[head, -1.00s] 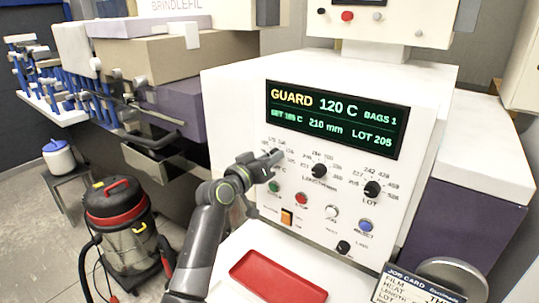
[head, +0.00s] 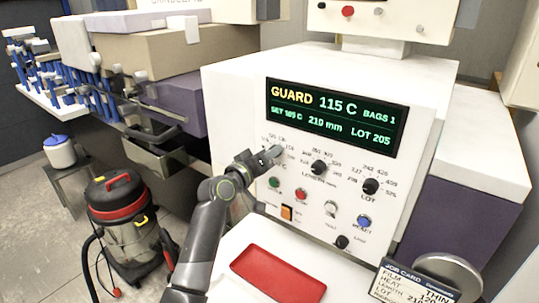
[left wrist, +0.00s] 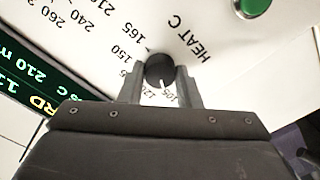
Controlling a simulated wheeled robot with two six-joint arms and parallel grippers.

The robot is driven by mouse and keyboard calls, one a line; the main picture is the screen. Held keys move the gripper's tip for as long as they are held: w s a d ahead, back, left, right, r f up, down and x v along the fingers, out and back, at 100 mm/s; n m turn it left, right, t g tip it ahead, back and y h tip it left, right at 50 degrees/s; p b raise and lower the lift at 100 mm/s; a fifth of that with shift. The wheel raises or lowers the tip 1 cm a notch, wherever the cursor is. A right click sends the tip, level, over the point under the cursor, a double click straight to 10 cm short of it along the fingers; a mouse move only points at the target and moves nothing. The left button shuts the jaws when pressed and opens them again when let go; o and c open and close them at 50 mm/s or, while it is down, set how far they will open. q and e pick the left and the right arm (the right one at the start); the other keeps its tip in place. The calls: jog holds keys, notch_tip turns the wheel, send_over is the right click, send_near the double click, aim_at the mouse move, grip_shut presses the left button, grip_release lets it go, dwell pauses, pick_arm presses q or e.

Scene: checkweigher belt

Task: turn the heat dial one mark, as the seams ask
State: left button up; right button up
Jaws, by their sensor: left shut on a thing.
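The heat dial (left wrist: 160,70) is a dark round knob beside the label HEAT C in the left wrist view. Its pale pointer mark points towards the 105 and 120 figures; exactly which one I cannot tell. My left gripper (left wrist: 160,76) is shut on the dial, one finger on each side. In the head view my left gripper (head: 274,153) covers the dial at the left of the panel. The green-lettered display (head: 336,116) reads GUARD 115 C, BAGS 1, 210 mm, LOT 205; its small set figure looks like 105 C. My right gripper is not in view.
The length knob (head: 318,167) and lot knob (head: 371,186) are to the right of my gripper. A green button (head: 274,182) and red button (head: 301,194) lie just below. A red tray (head: 278,273) and a job card (head: 408,285) are in front.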

pick_arm(q)
jog(key=o, duration=1)
jog(key=shift+c, duration=0.2)
jog(key=shift+s+a, duration=0.1)
jog(key=shift+s, duration=0.05)
jog(key=b+v, duration=0.4)
jog(key=v, duration=1.3)
jog(key=shift+b, duration=0.4)
